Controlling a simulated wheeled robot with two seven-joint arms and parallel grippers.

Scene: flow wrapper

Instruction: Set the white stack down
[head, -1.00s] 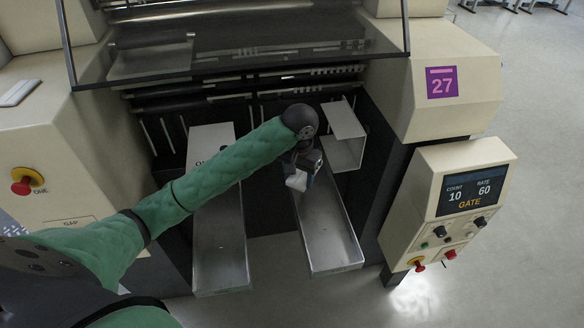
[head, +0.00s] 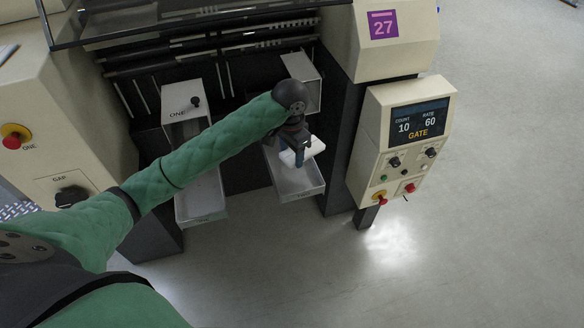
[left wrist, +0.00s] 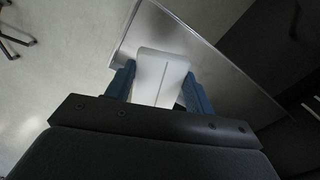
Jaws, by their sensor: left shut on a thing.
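My left gripper (head: 299,152) is shut on the white stack (head: 312,147), which sticks out past the fingers. In the left wrist view the white stack (left wrist: 161,76) sits between the two blue fingers of my left gripper (left wrist: 160,88). It is above a grey metal tray (head: 308,193) on the right side of the machine; the tray's edge also shows in the left wrist view (left wrist: 215,62). I cannot tell whether the stack touches the tray. My right gripper is not in view.
A second metal tray (head: 203,210) lies to the left, below a box marked ONE (head: 183,98). A grey guard post stands beside the right tray. Open floor (head: 480,230) lies to the right and in front.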

